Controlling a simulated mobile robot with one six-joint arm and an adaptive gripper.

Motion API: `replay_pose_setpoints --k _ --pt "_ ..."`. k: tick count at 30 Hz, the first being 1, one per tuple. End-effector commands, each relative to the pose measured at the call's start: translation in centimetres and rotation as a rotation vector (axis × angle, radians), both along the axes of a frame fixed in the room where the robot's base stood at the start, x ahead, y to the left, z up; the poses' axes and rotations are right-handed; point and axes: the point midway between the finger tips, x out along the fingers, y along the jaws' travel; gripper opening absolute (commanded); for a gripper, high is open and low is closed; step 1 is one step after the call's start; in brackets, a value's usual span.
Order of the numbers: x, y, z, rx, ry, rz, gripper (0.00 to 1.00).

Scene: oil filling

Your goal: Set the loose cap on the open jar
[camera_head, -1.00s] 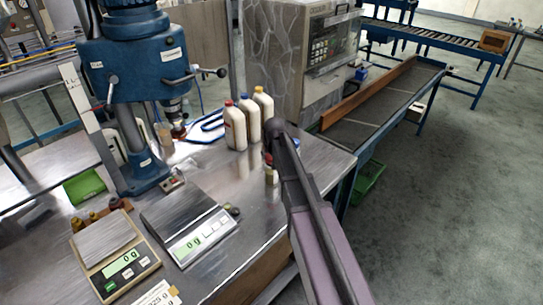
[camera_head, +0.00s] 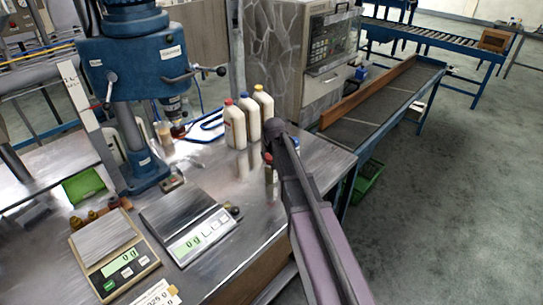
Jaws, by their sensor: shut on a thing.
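My arm reaches over the table's right part, and its dark gripper (camera_head: 268,160) points down, half hidden by my own arm link. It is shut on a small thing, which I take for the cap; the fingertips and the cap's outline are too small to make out. Just under it a small reddish and pale jar-like thing (camera_head: 269,182) stands on the metal table (camera_head: 215,165). Whether the cap touches it cannot be told. My arm hides its right side.
Three white bottles with red (camera_head: 235,128), blue (camera_head: 249,120) and yellow (camera_head: 263,105) caps stand behind the gripper. Two scales (camera_head: 188,222) (camera_head: 108,245) and several small amber jars (camera_head: 76,223) are at the left. A blue drill press (camera_head: 135,70) stands behind them.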

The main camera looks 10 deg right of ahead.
Motion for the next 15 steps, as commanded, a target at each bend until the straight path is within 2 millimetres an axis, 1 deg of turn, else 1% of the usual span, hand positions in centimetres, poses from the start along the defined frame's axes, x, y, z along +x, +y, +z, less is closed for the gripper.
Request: replay_pose_setpoints --k 9,10,11,12,13,15 --pt "0.0 0.03 -0.31 0.0 0.0 0.0 0.53" --pt "0.01 0.03 -0.28 0.0 0.0 0.0 0.75" --pt "0.0 0.03 -0.26 0.0 0.0 0.0 0.84" --pt "0.0 0.03 -0.26 0.0 0.0 0.0 0.96" --pt "0.0 0.03 -0.26 0.0 0.0 0.0 1.0" --pt "0.0 0.04 -0.26 0.0 0.0 0.0 1.0"
